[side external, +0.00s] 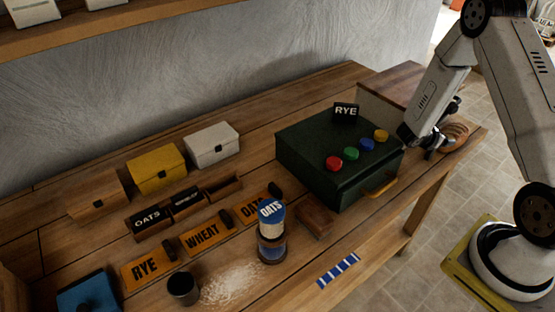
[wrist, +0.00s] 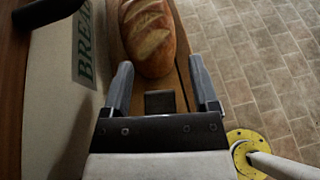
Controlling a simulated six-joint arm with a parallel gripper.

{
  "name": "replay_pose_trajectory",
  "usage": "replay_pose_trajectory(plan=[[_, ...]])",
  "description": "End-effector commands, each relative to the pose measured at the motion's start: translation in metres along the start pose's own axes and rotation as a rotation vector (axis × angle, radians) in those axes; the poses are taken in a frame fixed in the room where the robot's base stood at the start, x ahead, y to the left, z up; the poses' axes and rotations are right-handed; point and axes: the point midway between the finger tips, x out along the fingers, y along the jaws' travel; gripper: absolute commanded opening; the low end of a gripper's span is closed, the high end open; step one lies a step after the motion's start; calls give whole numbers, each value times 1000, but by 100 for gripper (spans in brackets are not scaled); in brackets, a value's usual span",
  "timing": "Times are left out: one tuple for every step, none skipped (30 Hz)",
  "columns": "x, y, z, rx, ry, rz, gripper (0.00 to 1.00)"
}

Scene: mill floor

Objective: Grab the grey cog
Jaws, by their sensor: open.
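I see no grey cog that I can make out in either view. My gripper (side external: 434,150) is at the right end of the bench, beside the bread loaf. In the wrist view my gripper (wrist: 160,72) has its two dark fingers wide apart, with nothing held between them. A small dark square piece shows low between the fingers; I cannot tell whether it is part of the gripper. The brown scored loaf (wrist: 148,35) lies just past the fingertips and also shows in the side view (side external: 457,132), partly hidden by my gripper.
A bread box (side external: 385,88) stands left of my gripper. A dark green drawer box (side external: 305,150) with coloured knobs and a RYE block (side external: 346,110) is nearby. Small chests, labelled cards, an OATS-topped jar (side external: 271,245) and a dark cup (side external: 183,289) fill the left. The bench edge is close.

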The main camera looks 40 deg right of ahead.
Motion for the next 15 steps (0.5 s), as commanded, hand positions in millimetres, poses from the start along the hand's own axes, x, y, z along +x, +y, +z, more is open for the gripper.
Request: replay_pose_trajectory(plan=[[0,0,0,0,0,0,76],[0,0,0,0,0,0,76],[0,0,0,0,0,0,76],[0,0,0,0,0,0,76],[0,0,0,0,0,0,76],[0,0,0,0,0,0,76],[0,0,0,0,0,0,76],[0,0,0,0,0,0,76],[0,0,0,0,0,0,67],[0,0,0,0,0,0,57],[0,0,0,0,0,0,48],[0,0,0,0,0,0,35],[0,0,0,0,0,0,26],[0,0,0,0,0,0,16],[0,0,0,0,0,0,3]])
